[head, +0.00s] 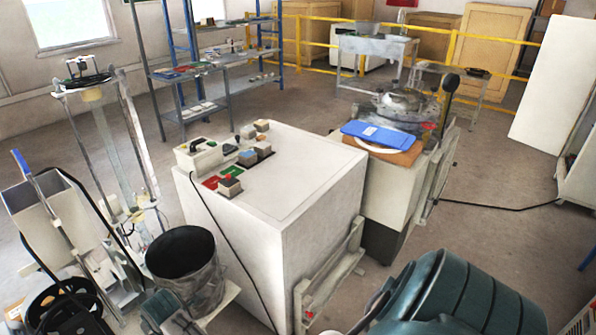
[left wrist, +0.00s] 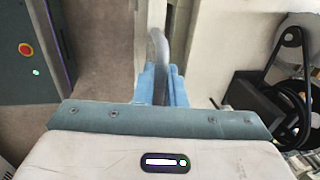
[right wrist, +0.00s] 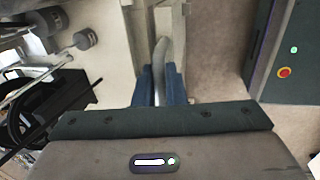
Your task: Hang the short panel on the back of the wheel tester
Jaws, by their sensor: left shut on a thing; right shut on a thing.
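My left gripper (left wrist: 157,85) is shut on a grey curved handle (left wrist: 160,50) in the left wrist view. My right gripper (right wrist: 160,85) is shut on a similar grey curved handle (right wrist: 160,52) in the right wrist view. Each handle is in front of a pale upright strip, which looks like part of the short panel; most of it is hidden. Neither gripper shows in the head view. A large white cabinet (head: 310,210) stands mid-view, with a pale framed piece (head: 328,280) low on its right side. I cannot tell which machine is the wheel tester.
Behind the cabinet stands another pale machine (head: 392,195) with a blue folder (head: 380,134) on top. A black bucket (head: 185,260) and metal equipment crowd the left. A black cable (head: 500,207) lies on the right floor. Shelves (head: 215,60) and a yellow rail (head: 490,36) are farther back.

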